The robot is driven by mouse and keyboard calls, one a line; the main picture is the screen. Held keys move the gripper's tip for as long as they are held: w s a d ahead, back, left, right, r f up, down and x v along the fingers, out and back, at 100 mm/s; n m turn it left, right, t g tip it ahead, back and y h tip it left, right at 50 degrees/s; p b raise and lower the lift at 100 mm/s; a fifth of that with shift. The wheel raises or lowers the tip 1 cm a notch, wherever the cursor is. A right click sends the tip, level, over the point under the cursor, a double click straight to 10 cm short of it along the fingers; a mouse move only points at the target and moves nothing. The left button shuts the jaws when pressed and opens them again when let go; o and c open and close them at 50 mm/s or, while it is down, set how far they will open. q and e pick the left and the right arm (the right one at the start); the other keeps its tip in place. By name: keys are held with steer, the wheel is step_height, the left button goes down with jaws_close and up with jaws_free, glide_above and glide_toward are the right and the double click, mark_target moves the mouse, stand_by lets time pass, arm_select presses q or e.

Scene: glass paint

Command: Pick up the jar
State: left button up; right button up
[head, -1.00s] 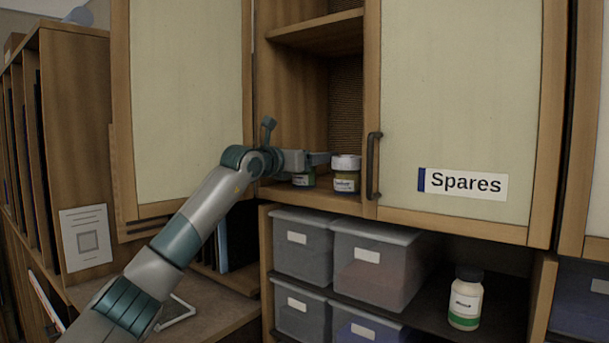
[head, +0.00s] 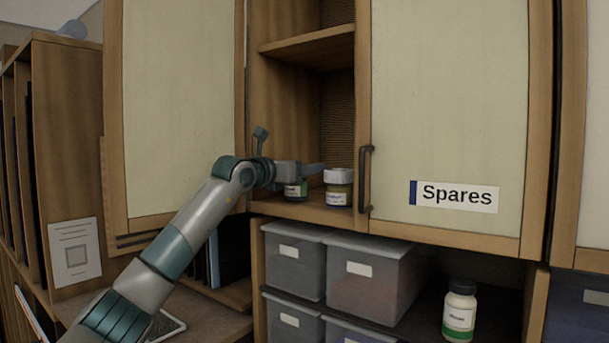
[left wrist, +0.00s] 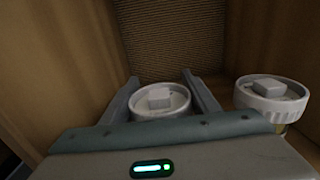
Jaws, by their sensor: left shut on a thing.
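A small jar with a white lid and green label (head: 296,191) stands on the lower shelf inside the open wall cabinet. My left gripper (head: 312,168) reaches in from the left at its lid, partly hiding it. In the left wrist view the jar's white lid (left wrist: 160,99) sits between the two fingers of my left gripper (left wrist: 160,91), which is shut on it. My right gripper is out of view.
The cabinet's left door (head: 182,110) is swung open beside my arm. A closed door marked Spares (head: 455,196) borders the opening on the right. Grey bins (head: 375,275) and a white bottle (head: 460,310) stand below. A shelf board (head: 310,47) is above.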

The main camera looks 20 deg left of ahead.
arm_select(q)
steer(key=s+d+r+b, duration=0.5)
steer(key=s+r+b, duration=0.3)
steer(key=s+r, duration=0.2)
steer(key=shift+s+r+b, duration=0.3)
steer(key=shift+s+b, duration=0.05)
stand_by(0.7)
steer(key=shift+f, duration=0.1)
